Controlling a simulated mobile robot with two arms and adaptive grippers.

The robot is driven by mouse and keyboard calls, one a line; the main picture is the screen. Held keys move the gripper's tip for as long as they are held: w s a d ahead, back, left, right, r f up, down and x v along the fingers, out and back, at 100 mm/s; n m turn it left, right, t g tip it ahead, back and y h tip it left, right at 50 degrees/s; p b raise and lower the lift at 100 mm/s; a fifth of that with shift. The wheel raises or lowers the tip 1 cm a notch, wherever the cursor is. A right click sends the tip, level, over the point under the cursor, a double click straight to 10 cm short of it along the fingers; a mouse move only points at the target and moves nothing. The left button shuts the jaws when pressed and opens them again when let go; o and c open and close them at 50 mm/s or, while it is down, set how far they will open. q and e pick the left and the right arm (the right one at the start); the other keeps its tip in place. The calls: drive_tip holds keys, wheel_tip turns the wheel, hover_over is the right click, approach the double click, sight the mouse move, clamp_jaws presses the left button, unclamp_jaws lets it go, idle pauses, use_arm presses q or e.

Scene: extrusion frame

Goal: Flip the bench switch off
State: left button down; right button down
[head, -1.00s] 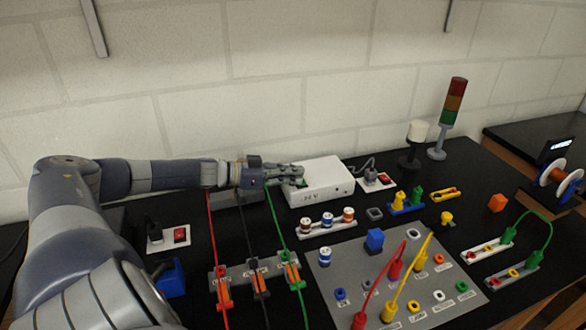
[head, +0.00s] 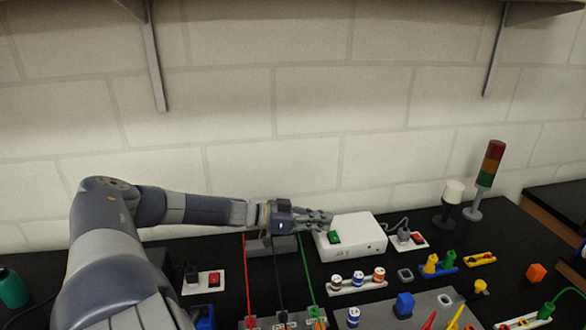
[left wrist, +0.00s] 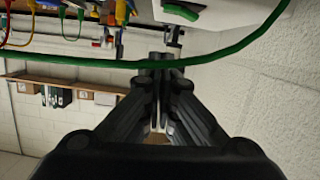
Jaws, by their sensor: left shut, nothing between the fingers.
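A white box (head: 358,241) marked 24 V stands on the black bench with a green rocker switch (head: 334,237) on its top left. The switch and box edge also show at the top of the left wrist view (left wrist: 183,14). Two white plates carry red rocker switches, one at the left (head: 213,280) and one right of the box (head: 418,238). Which switch is the bench switch is not marked. My left gripper (head: 327,221) is shut and empty, just behind and above the green switch. Its closed fingers fill the middle of the left wrist view (left wrist: 160,62). My right gripper is out of view.
Red, black and green cables (head: 307,268) run up near the gripper; the green one crosses the wrist view. A row of coloured posts (head: 358,280) stands in front of the box. A signal tower (head: 487,178) and a white-topped lamp (head: 450,198) stand behind, right.

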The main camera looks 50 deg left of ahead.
use_arm(q)
drive_tip(key=p+v, duration=0.2)
drive_tip(key=v, duration=0.6)
drive_tip(key=shift+d, duration=0.1)
idle(0.4)
drive_tip(key=shift+s, duration=0.1)
